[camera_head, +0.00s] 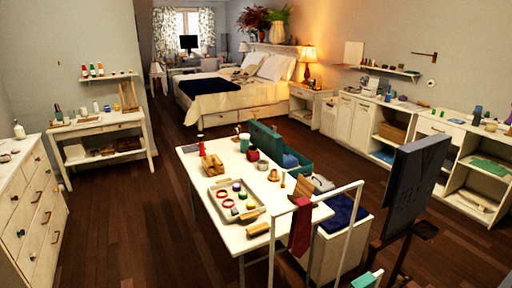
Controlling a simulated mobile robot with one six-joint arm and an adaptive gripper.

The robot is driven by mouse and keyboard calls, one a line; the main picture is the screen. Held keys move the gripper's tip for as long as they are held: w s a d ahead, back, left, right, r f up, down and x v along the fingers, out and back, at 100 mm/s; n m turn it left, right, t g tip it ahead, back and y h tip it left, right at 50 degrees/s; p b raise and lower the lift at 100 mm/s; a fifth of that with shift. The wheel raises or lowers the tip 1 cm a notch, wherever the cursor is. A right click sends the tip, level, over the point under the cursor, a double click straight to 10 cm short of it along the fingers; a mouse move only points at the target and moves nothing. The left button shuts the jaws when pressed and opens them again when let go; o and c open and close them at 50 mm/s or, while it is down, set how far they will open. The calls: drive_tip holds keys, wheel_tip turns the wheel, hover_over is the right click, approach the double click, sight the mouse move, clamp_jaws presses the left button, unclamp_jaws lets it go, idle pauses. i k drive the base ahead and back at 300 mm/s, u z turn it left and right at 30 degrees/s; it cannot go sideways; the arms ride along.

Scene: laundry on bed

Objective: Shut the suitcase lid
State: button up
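A dark teal case (304,169), which looks like the suitcase, sits on the far right part of the white table (199,168). Its lid (266,138) stands raised along the left side, so the case is open. Something blue (290,161) lies inside. The lower part of the case is partly hidden by things in front of it. I do not see my gripper in this view, so nothing shows of where it is relative to the case.
A red jar (253,154) and green cup (244,143) stand close by the lid. A tray (215,197) of small items lies nearer. A white rail (318,197) and a dark upright panel (415,178) stand at right. Wooden floor (165,225) is clear at left.

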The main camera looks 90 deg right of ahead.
sight(270, 144)
drive_tip(key=u, duration=0.05)
drive_tip(key=i, duration=0.95)
drive_tip(key=z, duration=1.7)
drive_tip(key=i, duration=1.7)
drive_tip(key=u, duration=0.05)
